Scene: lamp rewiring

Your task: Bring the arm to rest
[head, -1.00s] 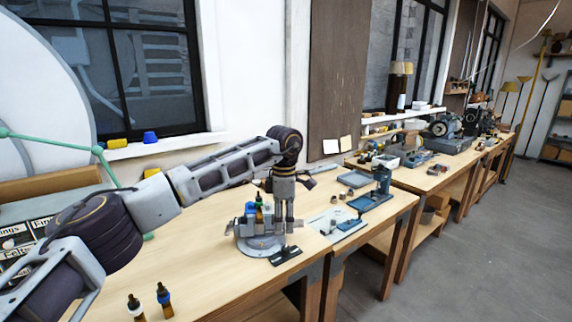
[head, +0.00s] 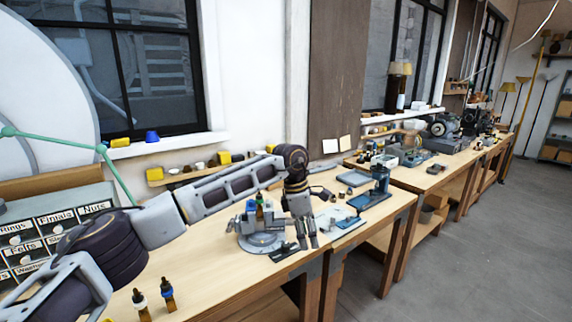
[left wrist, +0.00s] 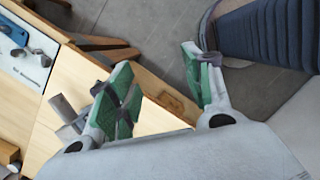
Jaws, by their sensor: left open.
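My left arm reaches in from the left in the head view, over the wooden workbench (head: 215,285). Its gripper (head: 307,243) hangs down near the bench's front right corner, open and empty. In the left wrist view the fingers (left wrist: 163,88) have green pads and stand wide apart, with bench edge and grey floor behind them. A round grey fixture (head: 262,243) holding small bottles stands just left of the gripper. A flat black piece (head: 283,252) lies beside it, close to the gripper. My right gripper is not in view.
Two dropper bottles (head: 167,296) stand at the bench's near edge. A labelled drawer cabinet (head: 40,238) is at the left. The floor (head: 470,250) is clear.

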